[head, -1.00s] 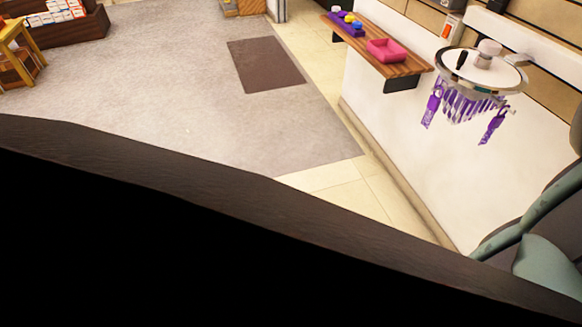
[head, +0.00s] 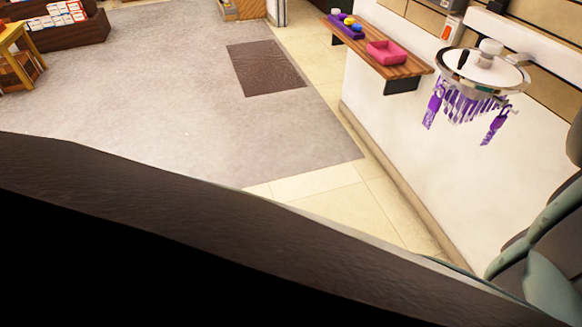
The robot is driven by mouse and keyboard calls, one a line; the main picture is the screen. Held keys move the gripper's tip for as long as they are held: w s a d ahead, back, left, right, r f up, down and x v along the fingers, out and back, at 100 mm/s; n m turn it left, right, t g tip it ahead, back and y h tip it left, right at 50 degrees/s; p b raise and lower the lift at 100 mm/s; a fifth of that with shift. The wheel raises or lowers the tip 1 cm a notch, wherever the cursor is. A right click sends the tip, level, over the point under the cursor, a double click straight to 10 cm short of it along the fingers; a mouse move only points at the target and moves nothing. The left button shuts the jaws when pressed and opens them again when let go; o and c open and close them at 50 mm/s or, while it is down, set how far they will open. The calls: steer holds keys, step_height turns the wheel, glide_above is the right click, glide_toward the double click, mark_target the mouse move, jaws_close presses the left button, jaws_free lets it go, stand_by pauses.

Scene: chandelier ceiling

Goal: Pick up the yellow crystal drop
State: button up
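A small yellow piece (head: 349,20), probably the yellow crystal drop, sits in the purple tray (head: 334,24) at the far end of the wall shelf. A blue piece (head: 357,27) and a whitish piece (head: 336,11) are beside it. They are too small to make out their exact shapes. My gripper is not in view; only grey-green and dark links of my arm show at the right edge.
The wooden shelf (head: 405,70) also bears an open pink tray (head: 387,53) nearer to me. A round chandelier (head: 482,72) with purple hanging drops is right of the shelf. A dark shape covers the bottom. The carpet (head: 170,90) is open floor.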

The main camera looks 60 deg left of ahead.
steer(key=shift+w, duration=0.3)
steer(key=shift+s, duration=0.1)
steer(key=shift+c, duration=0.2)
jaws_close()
